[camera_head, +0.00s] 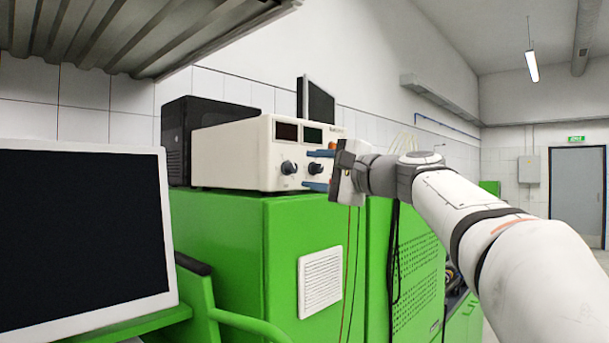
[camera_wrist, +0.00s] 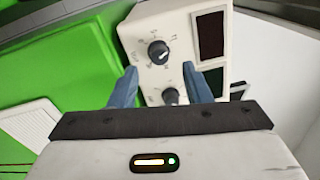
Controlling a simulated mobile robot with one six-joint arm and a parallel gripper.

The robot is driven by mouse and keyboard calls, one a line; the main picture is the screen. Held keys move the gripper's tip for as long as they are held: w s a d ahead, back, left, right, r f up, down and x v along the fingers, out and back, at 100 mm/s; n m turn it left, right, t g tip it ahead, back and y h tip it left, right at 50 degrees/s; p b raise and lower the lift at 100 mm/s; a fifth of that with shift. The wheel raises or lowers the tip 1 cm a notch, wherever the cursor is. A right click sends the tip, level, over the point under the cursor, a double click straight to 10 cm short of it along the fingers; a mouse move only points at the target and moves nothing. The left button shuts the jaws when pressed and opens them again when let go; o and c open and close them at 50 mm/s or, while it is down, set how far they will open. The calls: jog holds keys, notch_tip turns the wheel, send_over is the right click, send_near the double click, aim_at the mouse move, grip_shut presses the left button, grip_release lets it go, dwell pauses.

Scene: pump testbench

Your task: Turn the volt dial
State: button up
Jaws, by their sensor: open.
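The white power supply (camera_head: 240,156) stands on a green cabinet, its front carrying two displays and two dark dials. The left dial (camera_head: 289,167) is clear of my gripper in the head view. The right dial (camera_head: 315,168) lies between my blue fingers. My gripper (camera_head: 306,169) is open and empty in front of the panel. In the wrist view, one dial (camera_wrist: 158,52) shows just beyond the fingertips (camera_wrist: 160,68). The other dial (camera_wrist: 170,96) is between the fingers, partly hidden by the gripper body. The labels are too small to read, so I cannot tell which is the volt dial.
The green cabinet (camera_head: 225,230) has a white vent (camera_head: 320,282) and hanging cables. A black box (camera_head: 182,130) stands behind the power supply. A large monitor (camera_head: 80,235) is at the left. A metal shelf (camera_head: 130,35) overhangs at the upper left.

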jog(key=v, duration=0.3)
jog(key=shift+s+d+b, duration=0.25)
jog(key=shift+b, duration=0.05)
jog(key=s+f+n+g+h, duration=0.2)
jog(key=s+f+g+h, duration=0.15)
jog(key=f, duration=0.95)
jog(key=s+f+n+g+h, duration=0.2)
jog(key=s+f+h, duration=0.15)
jog(key=f, duration=0.95)
jog(key=s+d+f+n+g+h, duration=0.2)
jog(key=s+d+f+n+h, duration=0.1)
jog(key=s+f, duration=0.6)
jog(key=s+d+f+n+g+h, duration=0.3)
jog(key=s+f, duration=0.7)
jog(key=f, duration=0.5)
jog(key=shift+d+n, duration=0.5)
jog(key=shift+d, duration=0.1)
jog(key=shift+g, duration=0.25)
jog(key=shift+c, duration=0.3)
